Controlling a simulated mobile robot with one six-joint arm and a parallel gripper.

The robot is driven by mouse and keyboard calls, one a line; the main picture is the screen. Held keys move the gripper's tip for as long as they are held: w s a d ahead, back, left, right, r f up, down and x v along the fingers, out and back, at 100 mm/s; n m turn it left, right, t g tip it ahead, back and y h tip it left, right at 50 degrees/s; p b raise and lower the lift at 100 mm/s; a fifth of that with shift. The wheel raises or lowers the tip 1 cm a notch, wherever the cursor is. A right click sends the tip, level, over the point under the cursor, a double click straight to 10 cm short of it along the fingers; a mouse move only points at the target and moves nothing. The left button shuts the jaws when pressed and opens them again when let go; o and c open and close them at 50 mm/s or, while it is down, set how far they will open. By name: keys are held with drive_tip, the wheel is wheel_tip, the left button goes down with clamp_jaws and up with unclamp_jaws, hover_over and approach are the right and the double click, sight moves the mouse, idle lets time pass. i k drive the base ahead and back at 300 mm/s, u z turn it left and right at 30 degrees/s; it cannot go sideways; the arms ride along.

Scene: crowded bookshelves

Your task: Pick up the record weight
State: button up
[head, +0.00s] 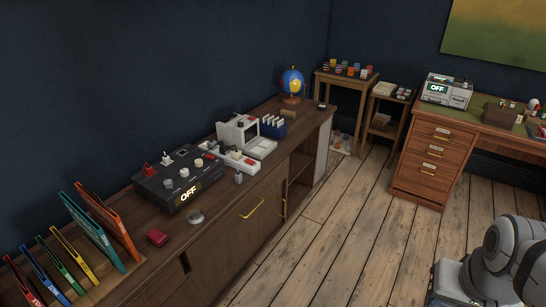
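A small silver, round, low object (195,217), which looks like the record weight, sits on the top of the long dark wooden cabinet (222,226). It is near the front edge, in front of a black box with knobs and an OFF display (178,180). Nothing covers it. A small grey upright piece (239,178) stands further along the same edge; I cannot tell what it is. Part of my own arm shows at the lower right, well away from the cabinet. My gripper's fingers are not in view.
A small dark red box (157,238) lies left of the silver object. Coloured record sleeves (104,225) stand in a rack at the near left. A white device (240,135) and a globe (292,82) stand further back. The wooden floor (330,235) before the cabinet is clear.

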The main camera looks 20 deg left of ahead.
sight(196, 217)
drive_tip(key=i, duration=1.6)
drive_tip(key=u, duration=3.25)
drive_tip(key=i, duration=1.05)
